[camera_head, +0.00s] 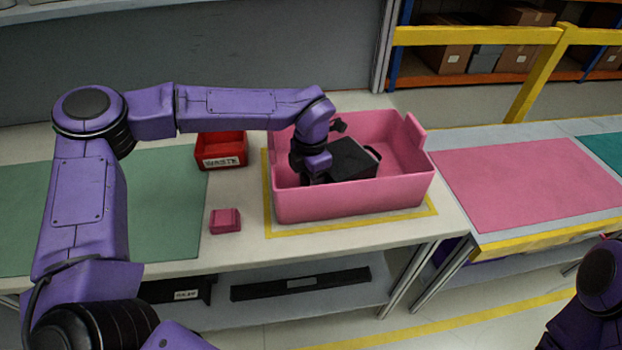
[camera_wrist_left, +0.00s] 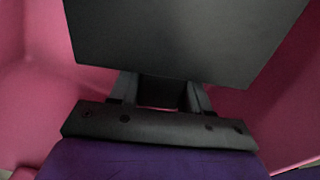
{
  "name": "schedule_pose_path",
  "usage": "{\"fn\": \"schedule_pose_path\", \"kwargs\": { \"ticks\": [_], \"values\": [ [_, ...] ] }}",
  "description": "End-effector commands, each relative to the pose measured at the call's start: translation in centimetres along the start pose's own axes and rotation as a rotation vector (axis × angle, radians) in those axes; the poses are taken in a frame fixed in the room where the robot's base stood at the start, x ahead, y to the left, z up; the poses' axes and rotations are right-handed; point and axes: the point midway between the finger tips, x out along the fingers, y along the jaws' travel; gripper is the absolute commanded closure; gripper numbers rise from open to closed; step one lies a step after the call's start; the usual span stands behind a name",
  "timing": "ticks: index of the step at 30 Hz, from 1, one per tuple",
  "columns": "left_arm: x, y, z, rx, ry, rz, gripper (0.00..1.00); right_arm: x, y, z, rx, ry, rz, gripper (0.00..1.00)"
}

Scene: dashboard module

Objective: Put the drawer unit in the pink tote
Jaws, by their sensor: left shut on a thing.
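The pink tote (camera_head: 350,203) stands on the white table inside a yellow taped outline. The black drawer unit (camera_head: 352,160) is inside the tote, a box with a dark loop handle on its right side. My left gripper (camera_head: 322,172) reaches into the tote from the left and is shut on the drawer unit. In the left wrist view the drawer unit (camera_wrist_left: 180,40) fills the upper middle, with pink tote walls (camera_wrist_left: 35,100) on both sides. Whether the unit touches the tote floor is hidden. My right gripper is not in view; only part of my right arm shows at the lower right.
A red bin (camera_head: 221,150) with a white label stands left of the tote. A small pink block (camera_head: 225,221) lies in front of it. A green mat (camera_head: 160,215) covers the table's left. A pink mat (camera_head: 530,178) lies on the right-hand table. A yellow rail (camera_head: 475,36) stands behind.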

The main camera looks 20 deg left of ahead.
Motion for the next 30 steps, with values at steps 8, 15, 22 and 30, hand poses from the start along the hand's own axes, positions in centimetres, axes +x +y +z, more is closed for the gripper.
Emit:
{"fn": "schedule_pose_path", "kwargs": {
  "ticks": [8,15,22,30],
  "values": [
    [0.3,0.0,0.1,0.001,0.001,0.0,0.28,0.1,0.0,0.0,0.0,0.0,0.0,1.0],
    [0.2,-0.1,0.1,0.002,0.001,0.0,0.28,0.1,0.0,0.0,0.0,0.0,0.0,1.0],
    [-2.9,0.0,0.2,0.001,-0.004,0.002,0.28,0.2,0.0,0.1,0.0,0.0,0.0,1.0],
    [-9.7,0.0,0.1,0.001,-0.003,0.002,0.28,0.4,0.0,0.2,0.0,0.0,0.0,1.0]
  ]
}}
